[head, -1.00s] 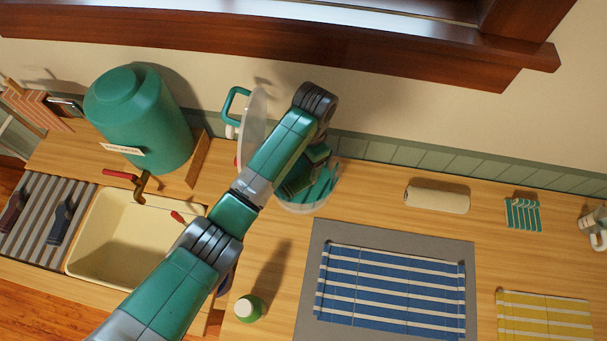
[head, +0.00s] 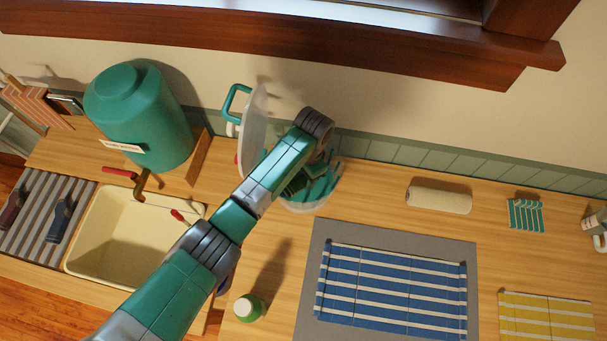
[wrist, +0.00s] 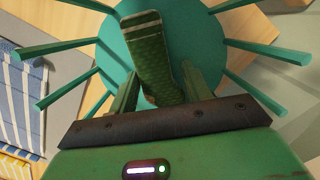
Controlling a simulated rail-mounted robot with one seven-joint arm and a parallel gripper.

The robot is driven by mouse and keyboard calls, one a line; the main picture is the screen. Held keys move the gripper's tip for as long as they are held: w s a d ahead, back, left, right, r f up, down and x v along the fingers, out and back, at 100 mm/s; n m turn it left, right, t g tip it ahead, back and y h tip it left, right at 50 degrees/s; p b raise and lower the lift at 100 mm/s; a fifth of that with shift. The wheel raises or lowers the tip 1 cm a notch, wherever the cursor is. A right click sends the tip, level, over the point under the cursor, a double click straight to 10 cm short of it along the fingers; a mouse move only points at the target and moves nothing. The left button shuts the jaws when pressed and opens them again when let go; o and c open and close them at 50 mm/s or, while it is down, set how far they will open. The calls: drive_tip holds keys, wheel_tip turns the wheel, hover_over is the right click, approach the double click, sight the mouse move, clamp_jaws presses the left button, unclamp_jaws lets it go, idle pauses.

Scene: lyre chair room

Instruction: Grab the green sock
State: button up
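The green sock (wrist: 148,60), with pale bands at its ends, shows in the wrist view over the round teal base of a container with teal slats (wrist: 262,52). The fingers look open, and I cannot tell whether either touches the sock. In the head view the container (head: 318,192) stands on the counter near the wall, and my arm reaches down into it. The sock is hidden there.
An upright pale round lid with a teal handle (head: 253,130) stands just left of my arm. A teal drink dispenser (head: 140,120) and a cream sink (head: 128,240) are further left.

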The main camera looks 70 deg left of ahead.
sight(304, 177)
drive_tip(key=c, duration=0.4)
drive_tip(key=shift+r, duration=0.1)
drive_tip(key=shift+c, duration=0.2)
wheel_tip(304, 177, up, 10)
drive_tip(key=p, duration=0.1)
